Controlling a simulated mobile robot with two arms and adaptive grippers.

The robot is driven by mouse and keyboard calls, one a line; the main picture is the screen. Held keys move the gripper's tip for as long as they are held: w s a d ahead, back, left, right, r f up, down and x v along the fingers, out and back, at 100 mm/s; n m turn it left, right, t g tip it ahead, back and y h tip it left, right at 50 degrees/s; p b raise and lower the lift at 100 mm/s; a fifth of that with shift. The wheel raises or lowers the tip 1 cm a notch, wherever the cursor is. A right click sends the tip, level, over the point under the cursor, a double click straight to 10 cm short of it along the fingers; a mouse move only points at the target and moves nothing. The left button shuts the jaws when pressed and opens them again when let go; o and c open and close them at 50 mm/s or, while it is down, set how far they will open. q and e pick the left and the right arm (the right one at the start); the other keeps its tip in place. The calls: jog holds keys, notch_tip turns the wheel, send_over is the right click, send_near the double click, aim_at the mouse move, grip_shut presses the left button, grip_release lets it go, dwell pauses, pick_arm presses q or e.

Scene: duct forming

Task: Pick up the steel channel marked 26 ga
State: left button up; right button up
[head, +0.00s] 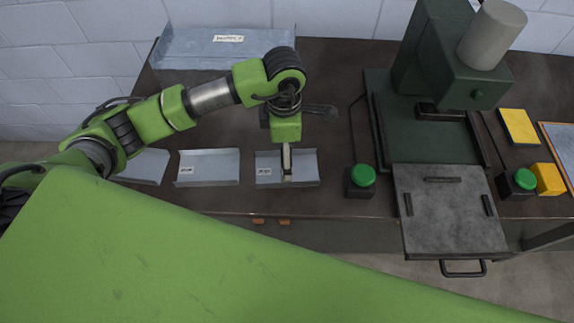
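Three grey steel channels lie in a row along the front of the dark bench: a left one (147,168), a middle one (212,161) and a right one (304,168). Small white labels show on the middle and right channels, but their print is too small to read. My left gripper (287,174) points down over the middle of the right channel, with its fingertips at or just above it. I see the fingers nearly edge-on, so their gap and any contact are unclear. The left channel is partly hidden by my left arm. My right gripper is not in view.
A labelled grey-blue bin (215,48) stands at the back left. A dark green press (440,60) stands right of the channels, with a grey plate (450,215) in front. Green buttons (362,175) flank it. The bench's front edge (215,212) is close to the channels.

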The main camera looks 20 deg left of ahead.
aim_at(304, 163)
pick_arm(q)
jog(key=shift+f, duration=0.4)
jog(key=shift+d+f+p, duration=0.15)
jog(key=shift+f+p, duration=0.45)
jog(key=shift+p, duration=0.05)
notch_tip(304, 163, down, 4)
jog(key=shift+d+r+p, duration=0.1)
jog(key=shift+r+p, duration=0.1)
jog(key=shift+p, duration=0.5)
jog(key=shift+f, duration=0.2)
jog(key=shift+w, duration=0.1)
jog(key=c, duration=1.2)
jog(key=shift+c, duration=0.2)
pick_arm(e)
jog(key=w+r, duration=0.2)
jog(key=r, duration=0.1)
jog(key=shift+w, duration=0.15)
